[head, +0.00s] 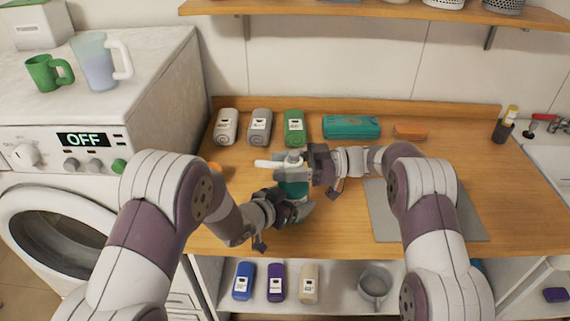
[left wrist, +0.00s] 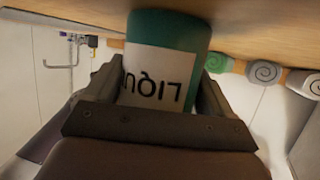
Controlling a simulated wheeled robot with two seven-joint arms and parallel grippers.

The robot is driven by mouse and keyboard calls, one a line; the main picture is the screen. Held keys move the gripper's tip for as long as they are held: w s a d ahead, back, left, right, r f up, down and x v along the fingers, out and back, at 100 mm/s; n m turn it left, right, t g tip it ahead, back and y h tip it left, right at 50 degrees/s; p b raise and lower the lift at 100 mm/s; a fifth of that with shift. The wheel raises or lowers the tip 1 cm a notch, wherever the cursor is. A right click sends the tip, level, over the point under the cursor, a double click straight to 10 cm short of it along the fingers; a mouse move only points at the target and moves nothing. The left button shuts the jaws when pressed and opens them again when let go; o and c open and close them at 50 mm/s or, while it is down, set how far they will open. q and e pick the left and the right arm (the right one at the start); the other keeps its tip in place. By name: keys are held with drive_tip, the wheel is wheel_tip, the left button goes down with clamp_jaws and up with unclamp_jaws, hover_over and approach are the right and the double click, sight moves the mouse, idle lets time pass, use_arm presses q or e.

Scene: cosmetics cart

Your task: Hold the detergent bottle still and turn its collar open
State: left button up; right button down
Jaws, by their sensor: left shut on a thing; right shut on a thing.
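The detergent bottle (head: 294,188) is teal and stands on the wooden counter, mostly covered by my grippers in the head view. My left gripper (head: 297,211) is shut around its body; in the left wrist view the teal body with a white lettered label (left wrist: 158,75) sits between the fingers. My right gripper (head: 291,168) is shut at the bottle's top, at the collar. A white spout (head: 265,163) sticks out to the left there. The collar itself is hidden by the fingers, so I cannot tell how far it is turned.
Rolled towels in light grey (head: 227,126), grey (head: 260,127) and green (head: 294,128) lie behind. A teal case (head: 350,127) and an orange item (head: 410,132) lie to their right. A grey mat (head: 462,224) is partly under my right arm. The washing machine (head: 62,200) is left.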

drive_tip(key=c, duration=0.6)
unclamp_jaws()
drive_tip(key=d, duration=0.4)
drive_tip(key=w+d, duration=0.1)
drive_tip(key=d, duration=0.7)
drive_tip(key=shift+w, duration=0.25)
use_arm(q)
drive_tip(key=o, duration=1.4)
